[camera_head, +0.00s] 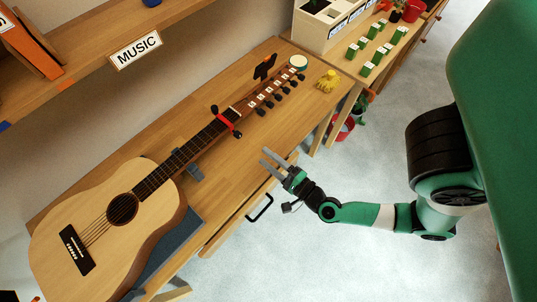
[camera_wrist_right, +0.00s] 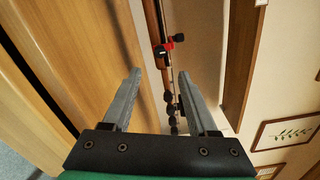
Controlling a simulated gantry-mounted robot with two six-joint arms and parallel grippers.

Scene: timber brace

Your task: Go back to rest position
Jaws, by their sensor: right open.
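My right gripper (camera_head: 264,158) is open and empty. It hangs in the air near the front edge of the wooden workbench (camera_head: 165,140), to the right of the guitar neck. In the right wrist view its two fingers (camera_wrist_right: 160,75) are spread apart, with nothing held between them. An acoustic guitar (camera_head: 148,216) lies on the bench, its body at the lower left and its headstock toward the upper right. A red and black clamp (camera_head: 228,121) sits across its neck. The clamp also shows in the right wrist view (camera_wrist_right: 176,38), beyond the fingers. My left gripper is not seen.
A yellow object (camera_head: 328,81) and a round tin (camera_head: 298,62) stand near the headstock. A black drawer handle (camera_head: 261,208) is on the bench front. A shelf with a MUSIC sign (camera_head: 136,50) overhangs the back. Open floor (camera_head: 310,265) lies to the right.

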